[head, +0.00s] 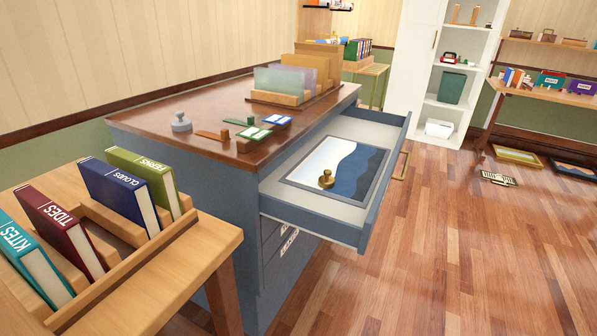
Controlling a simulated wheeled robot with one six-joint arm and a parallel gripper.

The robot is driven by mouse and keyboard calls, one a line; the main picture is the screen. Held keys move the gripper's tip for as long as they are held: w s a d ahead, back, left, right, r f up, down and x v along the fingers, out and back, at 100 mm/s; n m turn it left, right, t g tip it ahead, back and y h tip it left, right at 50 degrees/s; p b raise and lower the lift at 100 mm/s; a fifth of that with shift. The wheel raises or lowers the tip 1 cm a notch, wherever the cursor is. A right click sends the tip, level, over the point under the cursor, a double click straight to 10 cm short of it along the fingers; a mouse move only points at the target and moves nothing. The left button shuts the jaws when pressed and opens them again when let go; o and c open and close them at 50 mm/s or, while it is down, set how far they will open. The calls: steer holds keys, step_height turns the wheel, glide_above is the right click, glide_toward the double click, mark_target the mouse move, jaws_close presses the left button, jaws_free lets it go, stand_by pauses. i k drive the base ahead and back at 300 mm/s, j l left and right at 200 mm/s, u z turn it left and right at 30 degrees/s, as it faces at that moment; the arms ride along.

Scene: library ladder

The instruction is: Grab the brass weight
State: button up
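The brass weight (327,179) is a small golden knob-topped piece. It stands upright on a framed blue-and-white picture or map (316,165) that lies flat in an open drawer (374,218). The drawer is pulled out from the right side of a grey-blue cabinet (208,180) with a brown top. My gripper is not in view, so its state and its distance from the weight do not show.
A wooden book rack (152,266) with several upright books stands at the front left. A grey weight-like object (181,122) and stamps sit on the cabinet top. A white shelf (408,85) stands behind. The wooden floor (450,250) to the right of the drawer is clear.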

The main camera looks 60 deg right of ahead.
mark_target(326, 181)
steer(key=z, duration=1.9)
